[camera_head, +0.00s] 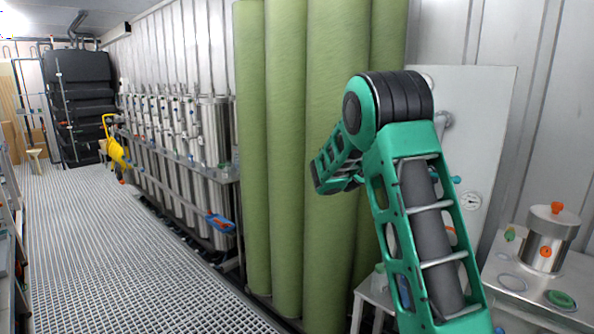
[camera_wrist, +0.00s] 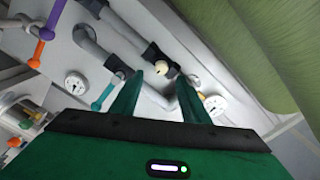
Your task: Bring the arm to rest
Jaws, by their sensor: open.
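My green and black arm rises from the lower right of the head view and bends at a dark elbow; its far part reaches away toward the green columns. My gripper shows in the wrist view (camera_wrist: 160,100) with its two green fingers apart and nothing seen between them. The fingers point toward a pale panel (camera_wrist: 65,50) with grey pipes (camera_wrist: 125,28) and round gauges. In the head view the fingertips cannot be made out.
Tall green columns (camera_head: 285,150) stand behind my arm. The panel (camera_head: 490,125) with a gauge is right of it. A steel table (camera_head: 520,285) with a metal pot (camera_head: 550,240) is at the lower right. Steel vessels (camera_head: 210,130) line the wall. The grated floor (camera_head: 120,250) is clear at left.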

